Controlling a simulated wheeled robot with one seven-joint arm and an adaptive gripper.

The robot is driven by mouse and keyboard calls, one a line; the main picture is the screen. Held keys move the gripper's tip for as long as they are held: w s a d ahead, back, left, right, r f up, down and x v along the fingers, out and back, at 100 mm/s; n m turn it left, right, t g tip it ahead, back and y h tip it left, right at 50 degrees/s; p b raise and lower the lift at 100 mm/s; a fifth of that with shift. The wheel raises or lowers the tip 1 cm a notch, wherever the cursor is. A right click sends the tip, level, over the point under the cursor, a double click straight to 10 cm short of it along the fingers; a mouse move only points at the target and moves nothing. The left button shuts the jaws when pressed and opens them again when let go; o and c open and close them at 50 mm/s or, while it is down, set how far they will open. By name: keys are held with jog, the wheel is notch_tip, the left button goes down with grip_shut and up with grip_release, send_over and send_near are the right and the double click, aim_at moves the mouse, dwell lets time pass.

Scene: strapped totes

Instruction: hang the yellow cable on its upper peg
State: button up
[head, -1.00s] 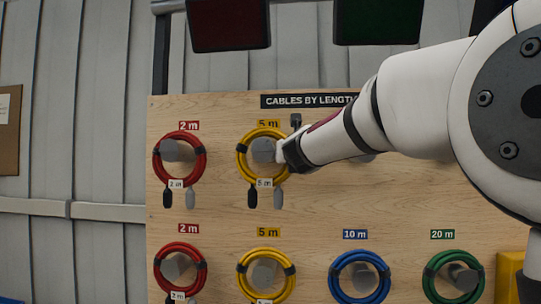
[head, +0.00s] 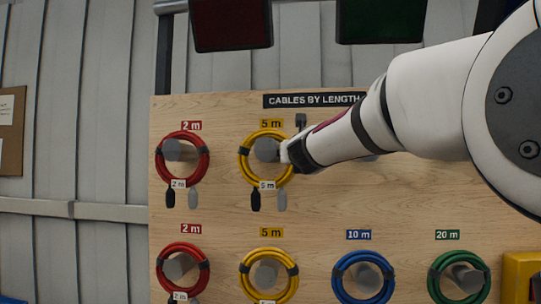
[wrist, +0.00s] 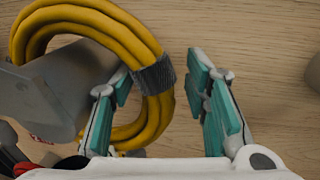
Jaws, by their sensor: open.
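The yellow cable (head: 244,172) is a coil with dark straps and a 5 m tag, hanging around the grey upper peg (head: 267,149) under the upper 5 m label. It also shows in the wrist view (wrist: 152,118), with the peg (wrist: 45,90) through its ring. My gripper (head: 291,153) is at the coil's right side. In the wrist view my gripper (wrist: 158,68) is open. One finger appears inside the ring and the other outside, with the strapped cable section between them. The outer finger is clear of the cable; whether the inner one touches it is unclear.
A red coil (head: 205,167) hangs to the left on the upper row. Red, yellow (head: 245,283), blue (head: 337,284) and green (head: 433,283) coils hang on the lower row. Bare board (head: 330,200) lies below my arm.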

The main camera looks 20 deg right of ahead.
jog(key=shift+w+a+f, duration=0.1)
jog(key=shift+a+f, duration=0.1)
jog(key=shift+a, duration=0.1)
jog(key=shift+s+a, duration=0.1)
jog(key=shift+s, duration=0.2)
jog(key=d+v, duration=0.1)
jog(key=v, duration=1)
jog(key=s+d+f+m+g+h, duration=0.1)
jog(key=s+d+f+m+g, duration=0.2)
jog(key=s+f+m, duration=0.6)
jog(key=s+d+f+m+g+h, duration=0.1)
jog(key=s+d+f+m+g, duration=0.4)
jog(key=m, duration=0.6)
jog(key=s+a+f+m+g+y, duration=0.2)
jog(key=s+a+f+m+y, duration=0.1)
jog(key=s+a+f+m, duration=0.3)
jog(key=s+a+f+m+g+y, duration=0.2)
jog(key=s+a+f+m, duration=0.4)
jog(key=s+f, duration=0.5)
jog(key=shift+s+f+m+g+y, duration=0.35)
jog(key=shift+m+y, duration=0.15)
jog(key=shift+m, duration=0.2)
